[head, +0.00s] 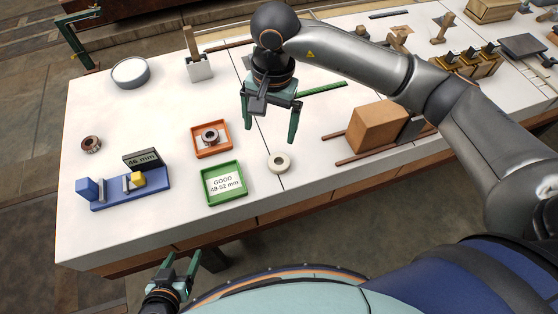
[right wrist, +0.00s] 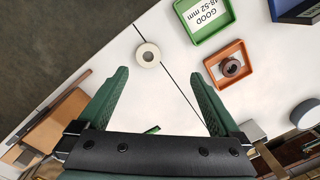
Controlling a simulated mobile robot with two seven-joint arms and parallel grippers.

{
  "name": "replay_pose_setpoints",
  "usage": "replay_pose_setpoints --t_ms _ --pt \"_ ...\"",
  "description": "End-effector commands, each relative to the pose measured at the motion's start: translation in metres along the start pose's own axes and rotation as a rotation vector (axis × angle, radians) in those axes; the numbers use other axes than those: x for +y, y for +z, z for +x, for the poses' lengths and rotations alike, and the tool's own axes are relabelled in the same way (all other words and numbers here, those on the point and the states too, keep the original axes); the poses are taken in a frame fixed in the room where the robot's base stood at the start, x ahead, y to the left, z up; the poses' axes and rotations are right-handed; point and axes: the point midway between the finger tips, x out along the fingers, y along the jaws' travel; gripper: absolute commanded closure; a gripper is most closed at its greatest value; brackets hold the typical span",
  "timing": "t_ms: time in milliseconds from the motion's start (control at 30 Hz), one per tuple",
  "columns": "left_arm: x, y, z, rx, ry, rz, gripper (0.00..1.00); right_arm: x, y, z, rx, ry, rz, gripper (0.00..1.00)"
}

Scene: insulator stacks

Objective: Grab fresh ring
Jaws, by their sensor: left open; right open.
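A pale cream ring (head: 279,162) lies flat on the white table, right of the green tray. It also shows in the right wrist view (right wrist: 148,55), ahead of the fingertips. My right gripper (head: 270,133) is open and empty above the table, apart from this ring. A brown ring (head: 210,136) sits in the orange tray (head: 197,153), and another brown ring (head: 91,145) lies on the table at the left. My left gripper (head: 183,257) is open and empty, low in front of the table edge.
The green tray (head: 241,192) has a card reading "GOOD 48-52 mm". A blue gauge (head: 150,196) with a "46 mm" display stands at the left. A brown box (head: 378,127) stands on the right, near wooden strips. A round dish (head: 130,72) is at the back left.

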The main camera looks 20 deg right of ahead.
Motion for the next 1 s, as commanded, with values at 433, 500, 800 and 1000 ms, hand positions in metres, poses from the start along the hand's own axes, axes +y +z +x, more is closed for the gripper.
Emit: replay_pose_setpoints --t_ms 433,500,800,1000 --pt "-0.001 -0.001 -0.002 0.0 -0.003 -0.001 0.31 0.013 -0.016 0.054 0.05 0.051 -0.004 0.0" --pt "-0.001 -0.001 -0.002 0.0 -0.003 -0.001 0.31 0.013 -0.016 0.062 0.049 0.05 -0.005 0.0" --pt "-0.003 -0.002 -0.005 -0.001 -0.007 -0.001 0.31 0.02 -0.014 0.09 0.047 0.051 -0.004 0.0" --pt "-0.004 -0.001 -0.006 -0.003 -0.011 -0.001 0.31 0.023 -0.015 0.116 0.049 0.048 -0.004 0.0"
